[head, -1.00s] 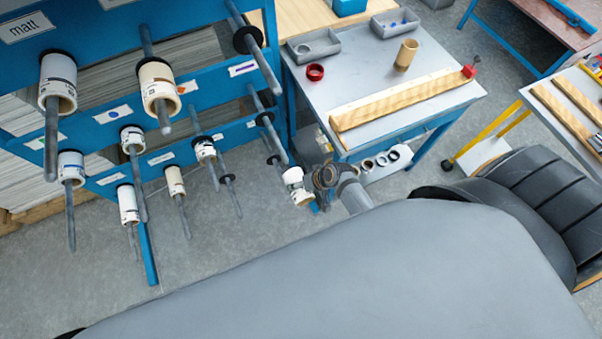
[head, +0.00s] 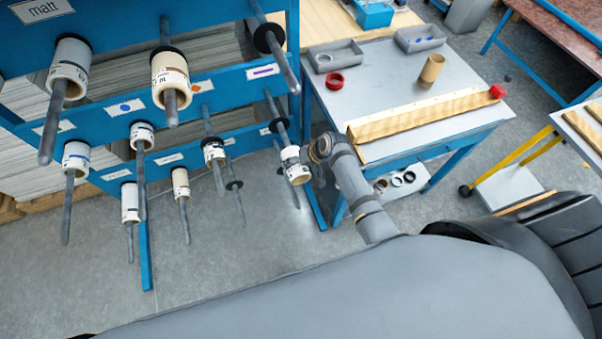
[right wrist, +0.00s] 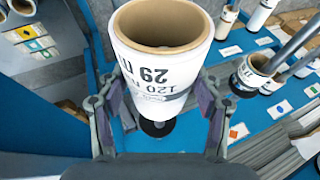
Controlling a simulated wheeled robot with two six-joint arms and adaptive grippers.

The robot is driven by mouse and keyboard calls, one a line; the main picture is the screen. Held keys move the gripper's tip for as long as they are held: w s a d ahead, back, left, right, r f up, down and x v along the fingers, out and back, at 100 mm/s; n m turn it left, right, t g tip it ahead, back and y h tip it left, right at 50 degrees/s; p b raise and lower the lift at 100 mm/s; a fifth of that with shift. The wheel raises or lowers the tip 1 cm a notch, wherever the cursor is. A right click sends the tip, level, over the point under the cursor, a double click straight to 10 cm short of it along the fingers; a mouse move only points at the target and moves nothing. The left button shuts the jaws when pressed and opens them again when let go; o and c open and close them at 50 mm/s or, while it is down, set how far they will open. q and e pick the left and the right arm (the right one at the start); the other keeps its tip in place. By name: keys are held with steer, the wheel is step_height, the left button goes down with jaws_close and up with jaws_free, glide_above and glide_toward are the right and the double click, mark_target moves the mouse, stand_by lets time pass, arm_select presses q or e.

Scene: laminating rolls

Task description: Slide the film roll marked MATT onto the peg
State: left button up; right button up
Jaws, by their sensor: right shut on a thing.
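In the head view, my right gripper (head: 306,163) is shut on a white film roll (head: 292,165) with dark print. The right wrist view shows this roll (right wrist: 160,65) large between the fingers, its brown core open towards the camera. Its print reads "120" and "29"; I see no MATT on the visible side. In the head view it lines up with the lower end of a grey peg (head: 270,103) with a black disc. I cannot tell whether the peg enters the core. A sign reading "matt" (head: 42,9) is on the rack at upper left. My left gripper is not in view.
The blue rack (head: 112,122) bears several other pegs, some carrying rolls such as one at the upper left (head: 70,66). A grey table (head: 385,75) with a wooden strip (head: 425,116) stands right of my right gripper. Grey floor (head: 240,250) lies open below.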

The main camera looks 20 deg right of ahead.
mark_target(286, 135)
steer(key=w+b, duration=0.2)
steer(key=w, duration=0.1)
steer(key=w+b, duration=0.2)
steer(key=w, duration=0.2)
steer(key=w+b, duration=0.2)
steer(key=w, duration=0.1)
steer(key=shift+w+a+f+b, duration=0.2)
steer(key=shift+w+f+b, duration=0.05)
steer(key=shift+w+b, duration=0.15)
steer(key=shift+w+r+b, duration=0.2)
steer(key=shift+w+b, duration=0.25)
steer(key=shift+w, duration=0.35)
steer(key=o, duration=1.5)
steer(key=shift+c, duration=0.2)
steer(key=v, duration=1.2)
steer(key=shift+s, duration=0.15)
